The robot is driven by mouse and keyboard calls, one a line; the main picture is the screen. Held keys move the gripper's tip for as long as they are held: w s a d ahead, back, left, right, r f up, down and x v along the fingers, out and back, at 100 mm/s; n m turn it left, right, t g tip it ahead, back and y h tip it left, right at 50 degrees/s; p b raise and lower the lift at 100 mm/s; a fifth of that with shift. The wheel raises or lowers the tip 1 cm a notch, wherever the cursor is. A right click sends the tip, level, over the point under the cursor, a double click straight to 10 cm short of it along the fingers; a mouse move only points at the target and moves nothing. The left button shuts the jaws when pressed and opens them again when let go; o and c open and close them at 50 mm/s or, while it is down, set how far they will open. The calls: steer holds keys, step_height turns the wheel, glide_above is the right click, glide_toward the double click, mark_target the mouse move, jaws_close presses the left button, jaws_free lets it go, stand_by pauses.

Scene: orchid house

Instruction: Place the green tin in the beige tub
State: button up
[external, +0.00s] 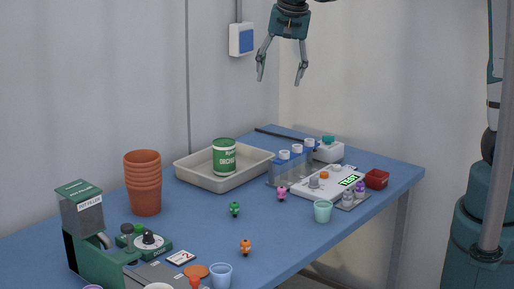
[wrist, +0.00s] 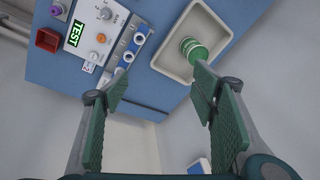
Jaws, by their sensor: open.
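The green tin (external: 224,158) has a white label and stands upright inside the beige tub (external: 202,184), a shallow tray on the blue table. In the wrist view the green tin (wrist: 192,47) is inside the beige tub (wrist: 172,71), partly behind one finger. My gripper (external: 282,82) is open and empty, high above the table and to the right of the tub. In the wrist view my gripper (wrist: 160,90) shows its two fingers spread wide with nothing between them. The tin is apart from the fingers in the external view.
A rack of blue tubes (external: 291,166) stands right of the tub, close to a white test panel (external: 322,184). Stacked terracotta pots (external: 143,183) stand left of it. Small figures and cups are in front. A wall box (external: 241,39) is behind my gripper.

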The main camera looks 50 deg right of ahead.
steer(key=s+d+n+t, duration=0.1)
steer(key=s+n, duration=0.4)
steer(key=s, duration=1)
steer(key=s+d+n+t, duration=0.1)
steer(key=s+n+t, duration=0.2)
steer(key=s, duration=1.2)
steer(key=shift+d+n+y, duration=0.3)
steer(key=shift+d+n, duration=0.05)
steer(key=shift+n, duration=1.35)
steer(key=shift+f+b, duration=0.9)
steer(key=shift+b, duration=0.1)
